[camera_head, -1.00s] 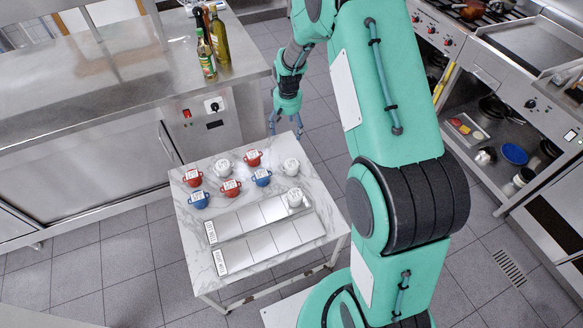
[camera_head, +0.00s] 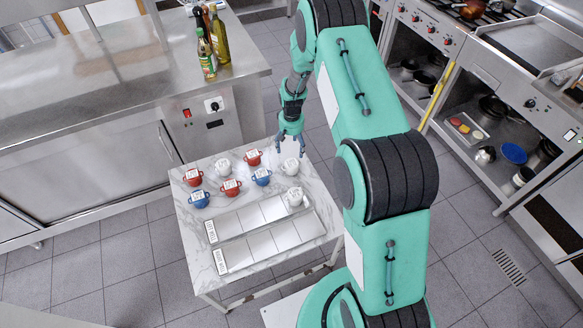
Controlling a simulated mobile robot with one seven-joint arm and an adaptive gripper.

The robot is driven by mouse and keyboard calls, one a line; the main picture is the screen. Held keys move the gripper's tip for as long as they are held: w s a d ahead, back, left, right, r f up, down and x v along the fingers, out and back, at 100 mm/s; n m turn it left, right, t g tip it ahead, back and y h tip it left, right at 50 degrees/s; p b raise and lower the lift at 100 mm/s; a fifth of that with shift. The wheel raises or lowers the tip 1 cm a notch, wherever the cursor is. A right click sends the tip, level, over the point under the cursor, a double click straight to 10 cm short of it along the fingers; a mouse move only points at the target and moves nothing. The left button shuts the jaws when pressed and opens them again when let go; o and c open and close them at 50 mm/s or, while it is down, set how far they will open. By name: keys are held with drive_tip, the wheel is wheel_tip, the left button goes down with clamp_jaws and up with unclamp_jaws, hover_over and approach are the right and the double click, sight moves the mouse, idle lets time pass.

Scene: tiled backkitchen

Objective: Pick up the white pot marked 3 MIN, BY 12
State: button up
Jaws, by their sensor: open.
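Several small lidded pots with labels stand on a marble-topped table, and the label writing is too small to read. Three are white: one at the back left (camera_head: 223,167), one at the back right (camera_head: 291,167), and one (camera_head: 295,197) at the right end of the upper metal tray. I cannot tell which white pot is marked 3 MIN, BY 12. My gripper (camera_head: 290,151) is open and points down, just above or behind the back right white pot. I cannot tell the exact gap between them.
Red pots (camera_head: 193,177) and blue pots (camera_head: 199,198) stand close by on the table (camera_head: 190,232). Two metal trays with label plates, an upper one (camera_head: 250,217) and a lower one (camera_head: 265,246), lie at the front. A steel counter (camera_head: 120,90) with bottles stands behind.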

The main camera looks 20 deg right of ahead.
sight(291, 163)
drive_tip(key=shift+f+b, duration=0.65)
drive_tip(key=shift+f, duration=3.6)
drive_tip(key=shift+f+b, duration=0.6)
drive_tip(key=shift+f, duration=2)
drive_tip(key=c, duration=1.5)
drive_tip(key=shift+r, duration=0.15)
drive_tip(key=shift+c, duration=0.2)
wheel_tip(291, 163, up, 10)
drive_tip(key=shift+f+p, duration=0.1)
drive_tip(key=shift+p, duration=0.8)
